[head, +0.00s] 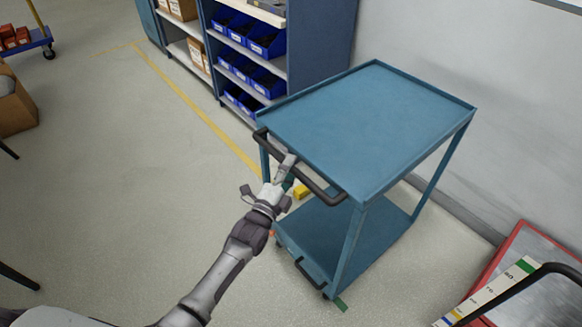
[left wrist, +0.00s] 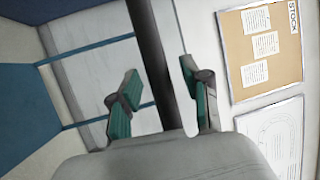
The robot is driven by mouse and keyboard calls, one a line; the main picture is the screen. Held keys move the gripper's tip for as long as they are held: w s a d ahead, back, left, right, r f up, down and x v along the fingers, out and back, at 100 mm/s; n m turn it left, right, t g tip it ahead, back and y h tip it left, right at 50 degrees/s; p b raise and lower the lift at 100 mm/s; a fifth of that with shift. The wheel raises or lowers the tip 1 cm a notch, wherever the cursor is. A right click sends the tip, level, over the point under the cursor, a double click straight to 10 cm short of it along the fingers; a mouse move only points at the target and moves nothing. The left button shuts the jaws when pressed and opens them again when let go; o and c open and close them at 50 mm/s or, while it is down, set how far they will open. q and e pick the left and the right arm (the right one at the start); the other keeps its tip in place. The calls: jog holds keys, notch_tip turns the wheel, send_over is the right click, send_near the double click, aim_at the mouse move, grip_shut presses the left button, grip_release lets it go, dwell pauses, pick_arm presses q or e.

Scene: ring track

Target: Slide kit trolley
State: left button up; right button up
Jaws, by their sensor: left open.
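The blue kit trolley (head: 365,125) stands at the centre right of the head view, upright, with a flat empty top tray and a lower shelf (head: 330,238). Its black push handle (head: 325,192) runs along the near left end. My left gripper (head: 268,177) is at this handle, its fingers open. In the left wrist view the dark handle bar (left wrist: 150,55) passes between the two green-padded fingers, with gaps visible on both sides. The right gripper is not in view.
A shelf rack with blue bins (head: 267,40) stands behind the trolley. A grey wall is to the right. A red-edged object (head: 505,250) with a black curved bar is at lower right. Open floor (head: 120,170) with a yellow line lies to the left.

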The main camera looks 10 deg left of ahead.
pick_arm(q)
jog(key=shift+w+d, duration=0.1)
jog(key=shift+w, duration=0.1)
grip_shut()
dwell(0.4)
